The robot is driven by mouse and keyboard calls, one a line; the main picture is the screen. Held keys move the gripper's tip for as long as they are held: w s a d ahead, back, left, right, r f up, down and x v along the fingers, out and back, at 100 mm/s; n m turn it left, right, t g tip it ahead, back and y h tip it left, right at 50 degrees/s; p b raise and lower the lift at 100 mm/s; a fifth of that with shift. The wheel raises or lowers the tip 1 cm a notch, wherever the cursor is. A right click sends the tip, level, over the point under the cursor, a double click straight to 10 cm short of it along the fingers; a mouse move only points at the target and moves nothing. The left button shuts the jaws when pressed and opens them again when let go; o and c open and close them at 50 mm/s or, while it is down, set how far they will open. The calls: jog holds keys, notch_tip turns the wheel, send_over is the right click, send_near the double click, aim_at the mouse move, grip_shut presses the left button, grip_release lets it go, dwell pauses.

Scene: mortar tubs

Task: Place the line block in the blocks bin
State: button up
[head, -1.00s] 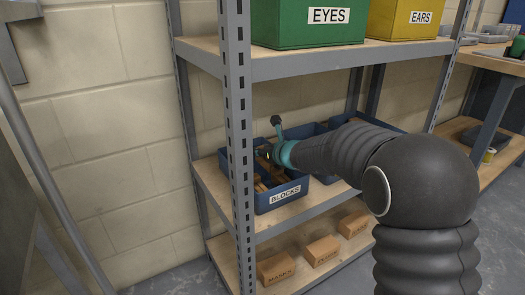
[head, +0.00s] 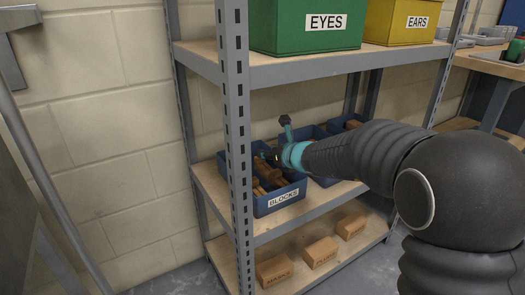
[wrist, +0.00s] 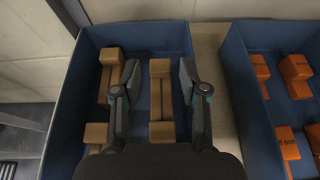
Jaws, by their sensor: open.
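The blocks bin (head: 262,203), a blue tub labelled BLOCKS, stands on the middle shelf. It also shows in the wrist view (wrist: 62,130). A tan wooden line block (wrist: 161,98), a narrow bar with thicker ends, lies in it between my fingers. A similar tan block (wrist: 107,85) lies to its left, partly hidden by my left finger. My gripper (wrist: 159,72) is open over the bin, with a gap between each finger and the block. In the head view my gripper (head: 270,156) is small and dark against the bin.
A second blue tub (wrist: 240,100) with orange blocks (wrist: 295,68) stands close to the right. The shelf's grey upright (head: 235,150) is in front of the bin's left side. Green EYES (head: 280,32) and yellow EARS (head: 385,25) bins stand above. Small cartons (head: 320,252) sit below.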

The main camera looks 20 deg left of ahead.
jog(key=v, duration=0.6)
jog(key=shift+s+d+r, duration=0.15)
jog(key=shift+s+d, duration=0.05)
jog(key=shift+d, duration=0.05)
jog(key=s+d+r+n+g+h, duration=0.15)
jog(key=s+d+r+n, duration=0.25)
jog(key=s+d+n, duration=0.85)
jog(key=s+d+f+n+g+h, duration=0.1)
jog(key=s+d+f+n+h, duration=0.2)
jog(key=s+d+n, duration=0.4)
jog(key=s+d+f+n+g+h, duration=0.1)
jog(key=s+d+f+n+h, duration=0.2)
jog(key=s+d, duration=1)
jog(key=n+h, duration=0.2)
jog(key=n, duration=0.1)
jog(key=shift+s+f+n+h, duration=0.15)
jog(key=shift+s+n+h, duration=0.1)
jog(key=shift+n+h, duration=0.1)
jog(key=shift+p, duration=0.3)
